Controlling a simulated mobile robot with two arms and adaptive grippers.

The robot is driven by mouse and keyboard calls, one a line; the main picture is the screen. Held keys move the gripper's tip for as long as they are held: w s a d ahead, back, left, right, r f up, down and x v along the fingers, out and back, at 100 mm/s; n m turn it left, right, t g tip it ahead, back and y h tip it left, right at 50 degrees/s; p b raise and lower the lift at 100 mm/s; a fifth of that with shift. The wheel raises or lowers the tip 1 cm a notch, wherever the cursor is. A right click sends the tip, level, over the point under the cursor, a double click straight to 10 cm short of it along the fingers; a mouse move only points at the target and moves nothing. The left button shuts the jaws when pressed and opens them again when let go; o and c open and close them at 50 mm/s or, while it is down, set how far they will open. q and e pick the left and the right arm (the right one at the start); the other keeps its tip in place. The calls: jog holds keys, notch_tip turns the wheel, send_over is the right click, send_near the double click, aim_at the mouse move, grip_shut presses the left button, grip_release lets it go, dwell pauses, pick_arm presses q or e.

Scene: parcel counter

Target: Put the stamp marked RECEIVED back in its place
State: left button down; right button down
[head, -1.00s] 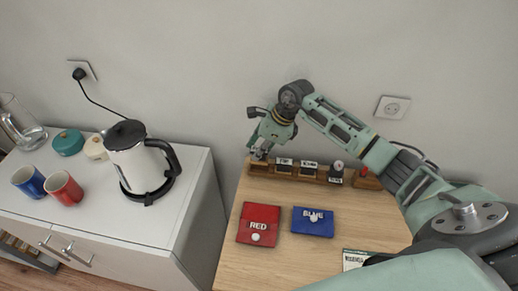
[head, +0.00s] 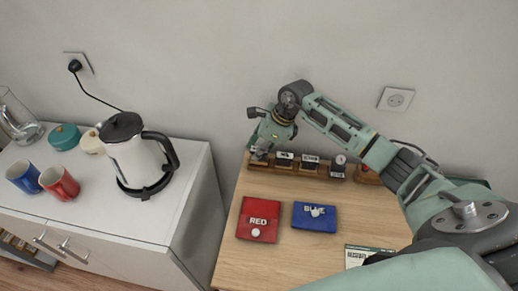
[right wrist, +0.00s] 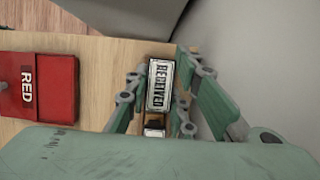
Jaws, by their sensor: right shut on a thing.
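The RECEIVED stamp (right wrist: 160,86) shows its white label in the right wrist view, between the two fingers of my right gripper (right wrist: 160,98), which is shut on it. In the head view my right gripper (head: 260,154) is at the left end of the wooden stamp rack (head: 322,177) and hides most of the stamp. I cannot tell whether the stamp touches the rack. Other stamps (head: 310,163) with labels stand in the rack to the right. My left gripper is not in view.
A printed card (head: 365,254) lies near the front, partly behind my arm. The wall is close behind the rack. A kettle (head: 138,160) and cups stand on the white cabinet (head: 190,185) at left.

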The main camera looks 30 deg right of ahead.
jog(key=shift+f+b, duration=0.35)
jog(key=shift+f, duration=0.15)
jog(key=c, duration=1.7)
grip_release()
jog(key=shift+r, duration=0.1)
jog(key=shift+p+v, duration=1.55)
jog(key=shift+v, duration=1.05)
